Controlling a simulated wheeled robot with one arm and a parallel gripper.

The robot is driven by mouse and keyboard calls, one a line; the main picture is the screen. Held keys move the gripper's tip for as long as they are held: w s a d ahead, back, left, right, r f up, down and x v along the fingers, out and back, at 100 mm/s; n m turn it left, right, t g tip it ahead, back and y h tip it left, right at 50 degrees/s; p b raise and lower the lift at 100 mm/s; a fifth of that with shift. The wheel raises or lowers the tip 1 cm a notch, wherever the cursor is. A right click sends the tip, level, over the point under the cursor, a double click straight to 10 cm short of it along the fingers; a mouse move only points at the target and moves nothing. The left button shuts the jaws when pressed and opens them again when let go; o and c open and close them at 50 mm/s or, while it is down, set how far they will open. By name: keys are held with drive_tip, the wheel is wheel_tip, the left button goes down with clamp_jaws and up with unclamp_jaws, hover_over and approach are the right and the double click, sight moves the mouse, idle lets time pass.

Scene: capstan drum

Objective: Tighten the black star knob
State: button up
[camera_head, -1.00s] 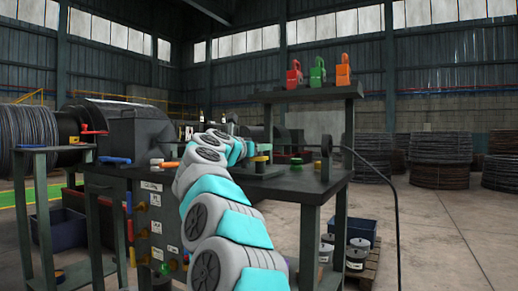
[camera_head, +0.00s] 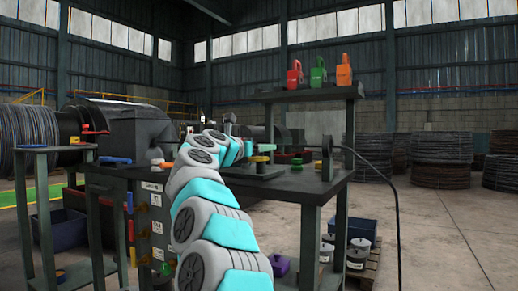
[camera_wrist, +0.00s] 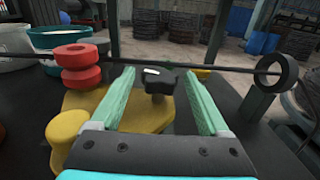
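The black star knob (camera_wrist: 157,80) shows in the wrist view, ahead of my gripper (camera_wrist: 155,74), on a yellow base (camera_wrist: 108,106). My gripper is open, with one green finger on each side of the knob's near part. I cannot tell whether either finger touches it. In the head view my arm reaches to the bench, and its end and the knob cannot be made out clearly there.
Two red rings (camera_wrist: 80,66) stand left of my fingers, with a dark rod (camera_wrist: 215,64) crossing behind the knob to a black ring (camera_wrist: 276,74). A yellow rounded part (camera_wrist: 66,132) is near my left finger. Padlock-shaped blocks (camera_head: 318,74) stand on the shelf (camera_head: 305,94).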

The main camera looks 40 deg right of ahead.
drive_tip(key=shift+t, duration=0.3)
drive_tip(key=shift+s+d+n+t+y, duration=0.15)
drive_tip(key=shift+s+n+t+y, duration=0.1)
drive_tip(key=shift+n+t+y, duration=0.65)
drive_tip(key=shift+n+t, duration=0.4)
drive_tip(key=shift+t, duration=0.2)
drive_tip(key=shift+r+n+t+y, duration=0.1)
drive_tip(key=shift+n+t+y, duration=0.2)
drive_tip(key=shift+t, duration=0.1)
drive_tip(key=shift+s+d+n+t+y+p, duration=0.1)
drive_tip(key=shift+n+t+y+p, duration=1.5)
drive_tip(key=shift+t+y+p, duration=0.15)
